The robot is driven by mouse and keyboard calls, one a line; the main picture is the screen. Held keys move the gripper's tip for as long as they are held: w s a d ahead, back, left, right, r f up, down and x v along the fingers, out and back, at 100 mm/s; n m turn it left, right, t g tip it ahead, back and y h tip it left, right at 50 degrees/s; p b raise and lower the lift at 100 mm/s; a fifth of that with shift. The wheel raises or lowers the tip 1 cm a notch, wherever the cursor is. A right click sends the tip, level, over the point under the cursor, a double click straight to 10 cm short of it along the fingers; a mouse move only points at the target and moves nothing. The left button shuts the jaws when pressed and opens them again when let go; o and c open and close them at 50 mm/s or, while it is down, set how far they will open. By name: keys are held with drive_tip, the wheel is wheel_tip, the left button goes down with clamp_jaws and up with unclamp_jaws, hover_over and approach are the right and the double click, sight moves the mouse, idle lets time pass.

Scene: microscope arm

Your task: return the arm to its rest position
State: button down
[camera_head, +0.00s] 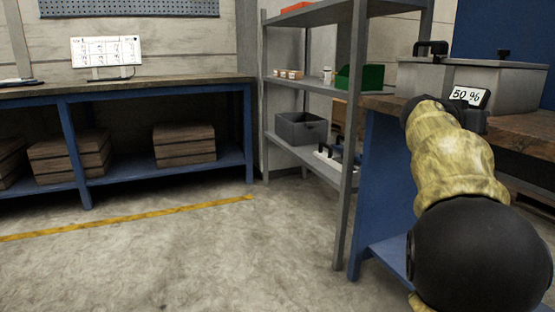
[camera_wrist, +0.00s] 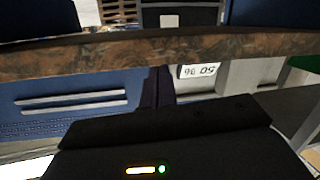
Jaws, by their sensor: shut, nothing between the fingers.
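My arm reaches up from the lower right in the head view, in a yellowish sleeve with black joints, toward the right-hand workbench (camera_head: 383,104). My gripper (camera_wrist: 160,145) shows as a dark body with small lights across the bottom of the wrist view. It is shut and holds nothing. No microscope is recognisable.
Grey boxes with black knobs (camera_head: 500,85) stand on the right bench, close behind my arm. A metal shelf (camera_head: 349,150) stands left of my arm. Floor at centre-left is clear.

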drive_tip(key=s+a+f+n+g+y+p, duration=0.1)
drive_tip(key=s+a+f+n+y+p, duration=0.2)
drive_tip(key=a+f+y+p, duration=0.3)
drive_tip(key=s+a+f+n+g+y+p, duration=0.1)
drive_tip(key=s+a+f+n+y+p, duration=0.2)
drive_tip(key=a+f+p, duration=0.45)
drive_tip(key=s+a+f+n+g+y+p, duration=0.1)
drive_tip(key=s+a+n+g+y+p, duration=0.15)
drive_tip(key=s+a+p, duration=0.55)
drive_tip(key=s+a+f+n+g+y+p, duration=0.1)
drive_tip(key=s+a+f+n+y+p, duration=0.15)
drive_tip(key=s+a+p, duration=0.6)
wheel_tip(320, 180, up, 38)
drive_tip(key=s+d+m+p, duration=0.1)
drive_tip(key=d+p, duration=0.1)
drive_tip(key=p, duration=3.1)
drive_tip(key=shift+s+d+f, duration=0.15)
drive_tip(key=shift+s+d, duration=0.2)
drive_tip(key=shift+s, duration=0.05)
